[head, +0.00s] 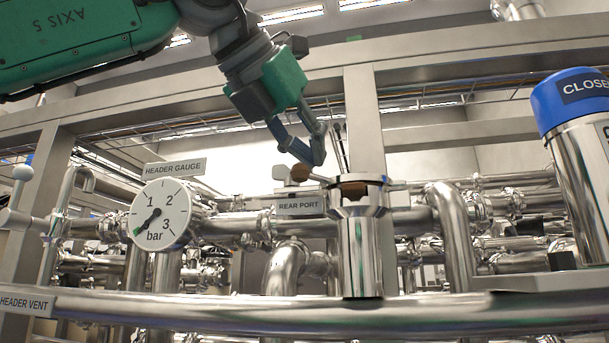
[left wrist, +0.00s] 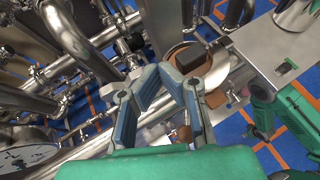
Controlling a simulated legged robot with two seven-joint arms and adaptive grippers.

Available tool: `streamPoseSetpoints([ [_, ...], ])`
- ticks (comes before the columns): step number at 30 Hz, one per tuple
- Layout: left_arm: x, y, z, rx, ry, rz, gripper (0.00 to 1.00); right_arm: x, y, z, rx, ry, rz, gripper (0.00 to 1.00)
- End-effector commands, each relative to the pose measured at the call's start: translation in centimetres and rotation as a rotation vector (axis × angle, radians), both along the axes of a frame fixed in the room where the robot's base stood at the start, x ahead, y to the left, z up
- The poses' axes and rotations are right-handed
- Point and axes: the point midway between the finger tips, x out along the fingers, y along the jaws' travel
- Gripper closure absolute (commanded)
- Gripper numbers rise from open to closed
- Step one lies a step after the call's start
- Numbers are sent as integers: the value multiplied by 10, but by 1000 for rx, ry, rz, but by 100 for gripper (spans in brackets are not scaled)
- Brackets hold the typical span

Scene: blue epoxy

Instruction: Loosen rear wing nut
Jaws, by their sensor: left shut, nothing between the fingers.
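A small brown wing-shaped piece (head: 300,173), which looks like the rear wing nut, sticks out left of the clamp. My left gripper (head: 318,162) is just above and right of it, fingers pointing down, tips together and empty. In the left wrist view its blue fingers (left wrist: 142,88) converge in front of the port, whose brown inside (left wrist: 185,58) shows. My right gripper (left wrist: 258,112) seems to show at right in that view; its fingers are unclear.
The header gauge (head: 160,213) stands at left. A steel cylinder with a blue CLOSED cap (head: 577,98) stands at right. A horizontal pipe (head: 230,312) crosses the front. A frame post (head: 364,120) rises behind the port. Pipework crowds the back.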

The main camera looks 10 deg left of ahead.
Motion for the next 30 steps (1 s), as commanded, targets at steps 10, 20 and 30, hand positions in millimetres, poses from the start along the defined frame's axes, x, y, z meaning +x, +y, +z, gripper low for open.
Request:
streamPoseSetpoints([
  [10,-21,3,21,2,-2,3,100,0,0,0,0,0,0,60],
  [20,-38,3,39,6,-2,0,100,0,0,0,0,0,0,60],
  [30,-42,14,43,2,0,0,100,0,0,0,0,0,0,60],
])
